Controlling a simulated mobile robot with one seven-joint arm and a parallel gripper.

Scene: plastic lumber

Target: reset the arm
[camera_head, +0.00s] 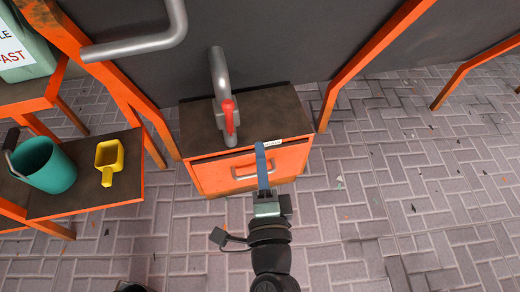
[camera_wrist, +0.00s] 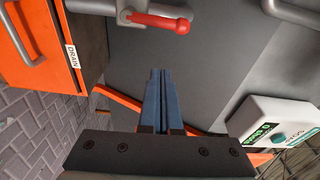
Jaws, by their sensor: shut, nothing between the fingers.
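My gripper (camera_head: 260,150) reaches out from the bottom middle of the head view, with its blue fingers together and nothing between them. In that view its fingertips overlap the front of the orange drawer cabinet (camera_head: 205,178); I cannot tell if they touch it. In the wrist view my gripper (camera_wrist: 159,72) points at a dark grey panel (camera_wrist: 215,60), fingers side by side. My arm (camera_head: 272,262) extends forward, not folded against my body.
A grey pipe valve with a red handle (camera_head: 228,115) stands over the cabinet. To the left, an orange-edged shelf (camera_head: 115,200) holds a green bucket (camera_head: 45,165) and a yellow scoop (camera_head: 109,157). Orange frame legs (camera_head: 350,70) stand at right. Brick floor (camera_head: 400,200) is open at right.

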